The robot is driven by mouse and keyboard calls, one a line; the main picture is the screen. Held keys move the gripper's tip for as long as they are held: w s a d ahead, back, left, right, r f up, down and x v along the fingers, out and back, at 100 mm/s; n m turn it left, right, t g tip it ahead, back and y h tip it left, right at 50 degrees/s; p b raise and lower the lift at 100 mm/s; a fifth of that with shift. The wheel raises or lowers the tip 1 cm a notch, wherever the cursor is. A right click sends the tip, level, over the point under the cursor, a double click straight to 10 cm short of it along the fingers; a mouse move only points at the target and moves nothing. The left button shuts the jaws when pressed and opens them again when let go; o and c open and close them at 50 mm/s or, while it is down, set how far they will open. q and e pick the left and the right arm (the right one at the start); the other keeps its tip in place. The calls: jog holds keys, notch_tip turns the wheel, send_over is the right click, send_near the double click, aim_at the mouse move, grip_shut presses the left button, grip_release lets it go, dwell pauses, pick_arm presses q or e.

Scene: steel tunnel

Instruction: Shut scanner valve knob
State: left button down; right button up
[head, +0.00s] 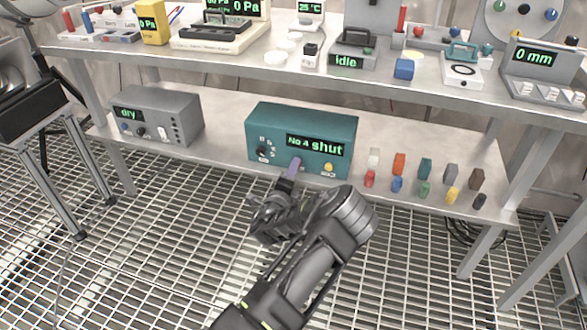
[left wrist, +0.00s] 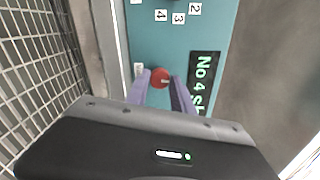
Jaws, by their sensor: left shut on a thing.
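The teal scanner box (head: 303,126) stands on the lower shelf, and its lit display (head: 318,146) reads "No 4 shut". A black dial (head: 262,152) with number labels is at the left of its front, and a yellow button (head: 328,167) is at the right. The red valve knob (left wrist: 160,77) shows between the fingertips in the left wrist view; in the head view it is hidden behind them. My left gripper (head: 294,168) is at the lower middle of the box front, shut on the red knob. My right gripper is out of view.
A grey box (head: 158,115) reading "dry" stands left on the lower shelf (head: 220,150). Several coloured blocks, including an orange one (head: 399,163), stand to the right. The upper bench (head: 215,70) carries instruments over the shelf. The grating floor in front is open.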

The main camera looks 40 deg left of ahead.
pick_arm(q)
jog(key=shift+n, duration=0.3)
jog(key=c, duration=1.1)
grip_release()
jog(key=b+v, duration=0.1)
jog(key=v, duration=0.6)
jog(key=shift+s+d+b, duration=0.15)
jog(key=shift+s+b, duration=0.2)
